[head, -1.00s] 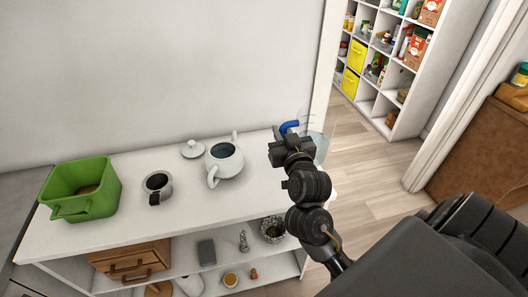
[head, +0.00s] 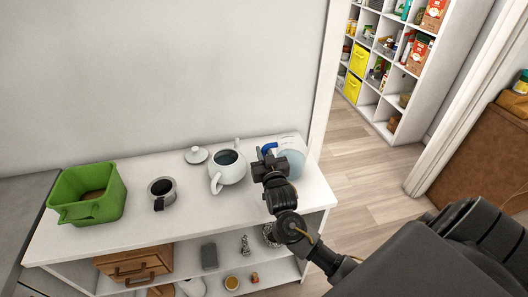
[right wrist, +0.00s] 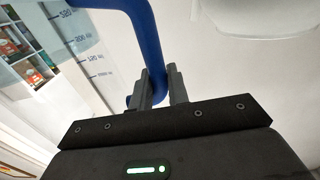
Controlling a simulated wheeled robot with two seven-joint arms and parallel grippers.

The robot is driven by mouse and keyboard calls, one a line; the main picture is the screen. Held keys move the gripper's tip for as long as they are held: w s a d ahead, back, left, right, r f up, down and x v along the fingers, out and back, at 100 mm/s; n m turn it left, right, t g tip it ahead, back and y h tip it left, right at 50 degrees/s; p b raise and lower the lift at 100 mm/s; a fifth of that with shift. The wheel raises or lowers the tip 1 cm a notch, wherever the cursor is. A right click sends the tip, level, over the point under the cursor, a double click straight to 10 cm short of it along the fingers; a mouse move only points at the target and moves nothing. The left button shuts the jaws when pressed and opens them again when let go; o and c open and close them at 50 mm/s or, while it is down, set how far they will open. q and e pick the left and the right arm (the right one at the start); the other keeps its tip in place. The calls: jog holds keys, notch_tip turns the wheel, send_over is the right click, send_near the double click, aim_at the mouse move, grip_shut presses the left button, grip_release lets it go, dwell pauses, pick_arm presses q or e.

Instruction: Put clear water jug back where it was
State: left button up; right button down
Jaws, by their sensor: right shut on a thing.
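The clear water jug (head: 291,160) with the blue handle (head: 269,148) is at the right end of the white shelf's top (head: 110,232), beside the white teapot. I cannot tell whether its base touches the shelf. My right gripper (head: 267,160) is at the handle and hides part of the jug. In the right wrist view my right gripper (right wrist: 155,88) is shut on the blue handle (right wrist: 146,35), and the jug's clear wall with measuring marks (right wrist: 80,45) shows at the left. My left gripper is not in view.
The white teapot (head: 228,169) stands close to the left of the jug, with a lid (head: 196,156) behind it. A metal cup (head: 162,189) and a green bin (head: 88,194) are farther left. A wall runs behind; the shelf's right edge drops to the floor.

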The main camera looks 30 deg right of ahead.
jog(key=shift+f, duration=0.25)
jog(key=c, duration=1.4)
grip_release()
jog(key=shift+f, duration=0.1)
jog(key=shift+o, duration=0.2)
jog(key=b+v, duration=0.2)
jog(key=v, duration=1)
jog(key=shift+b, duration=0.3)
